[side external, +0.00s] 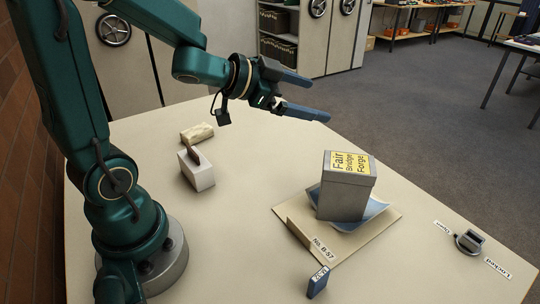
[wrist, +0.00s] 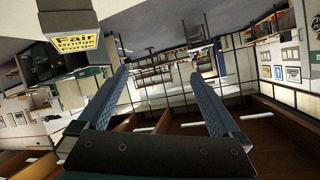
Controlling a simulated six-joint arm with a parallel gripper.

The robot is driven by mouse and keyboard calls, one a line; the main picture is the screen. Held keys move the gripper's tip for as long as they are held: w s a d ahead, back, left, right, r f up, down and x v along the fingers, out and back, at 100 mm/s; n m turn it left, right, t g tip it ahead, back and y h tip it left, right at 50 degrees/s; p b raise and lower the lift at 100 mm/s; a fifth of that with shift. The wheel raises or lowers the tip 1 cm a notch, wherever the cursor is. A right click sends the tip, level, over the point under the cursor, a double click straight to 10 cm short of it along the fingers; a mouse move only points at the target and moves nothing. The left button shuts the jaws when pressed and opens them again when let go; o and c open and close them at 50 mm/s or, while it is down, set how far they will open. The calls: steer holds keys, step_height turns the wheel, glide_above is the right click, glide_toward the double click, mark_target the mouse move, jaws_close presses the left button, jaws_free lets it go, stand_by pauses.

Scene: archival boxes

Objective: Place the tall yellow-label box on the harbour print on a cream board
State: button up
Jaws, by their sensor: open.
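The tall grey box with the yellow "Fair Bridge Forge" label (side external: 345,195) stands upright on a blue print (side external: 376,207), which lies on a cream board (side external: 290,212) tagged "No. B-57". The print's edges curl up around the box. The box also shows at the upper left of the wrist view (wrist: 68,20). My gripper (side external: 318,98) is open and empty, in the air above and to the left of the box in the side view, clear of it. In the wrist view its two fingers (wrist: 158,75) are spread with nothing between them. The part of the print beneath the box is hidden.
A small blue block (side external: 318,281) stands at the board's front corner. A small dark device (side external: 470,241) with labels is at the right. A white block with a brown handle (side external: 197,170) and a cream bundle (side external: 197,132) are at the left. The table between is clear.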

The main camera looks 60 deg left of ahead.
step_height(320, 180, up, 2)
steer(key=s+a+n+y, duration=0.3)
steer(key=y, duration=0.1)
steer(key=s+d+f+n+g+h, duration=0.1)
steer(key=s+d+f+g, duration=0.1)
steer(key=s, duration=0.6)
steer(key=s+d+f+n+g+h, duration=0.1)
steer(key=s+d+f+g, duration=0.2)
steer(key=s+d+g, duration=0.2)
steer(key=s+d, duration=0.1)
steer(key=s, duration=0.1)
steer(key=shift+s+n, duration=0.35)
steer(key=shift+n, duration=0.05)
